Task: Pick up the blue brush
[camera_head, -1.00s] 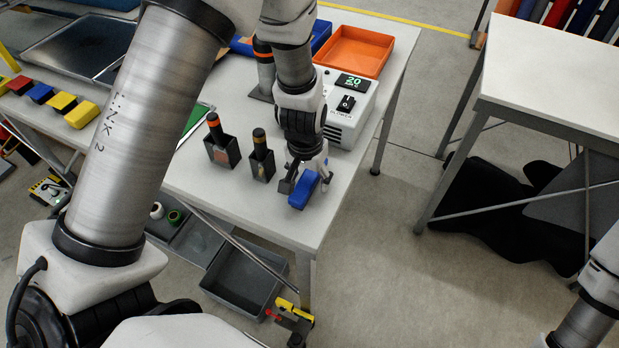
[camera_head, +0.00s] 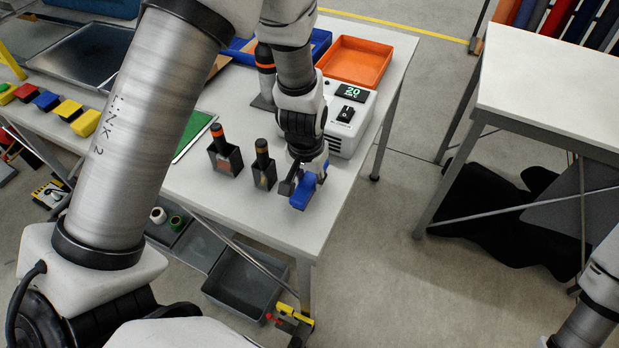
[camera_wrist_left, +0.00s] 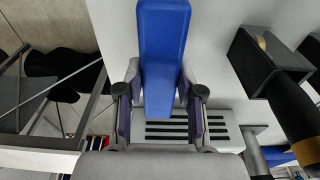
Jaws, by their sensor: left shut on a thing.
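The blue brush (camera_head: 303,194) is at the near right corner of the white table. My left gripper (camera_head: 305,180) comes down from above and is shut on it; the fingers hide part of it in the head view. In the left wrist view the blue brush (camera_wrist_left: 163,50) runs between the two fingers of the left gripper (camera_wrist_left: 161,96), with its wide end sticking out beyond them. I cannot tell whether the brush still touches the table. Part of my right arm shows at the lower right, but its gripper is out of view.
Two black holders with dark-handled tools (camera_head: 225,158) (camera_head: 263,170) stand just left of the brush. A white control box (camera_head: 350,112) with a green display is behind it, and an orange tray (camera_head: 368,62) farther back. Another white table (camera_head: 560,85) is at the right.

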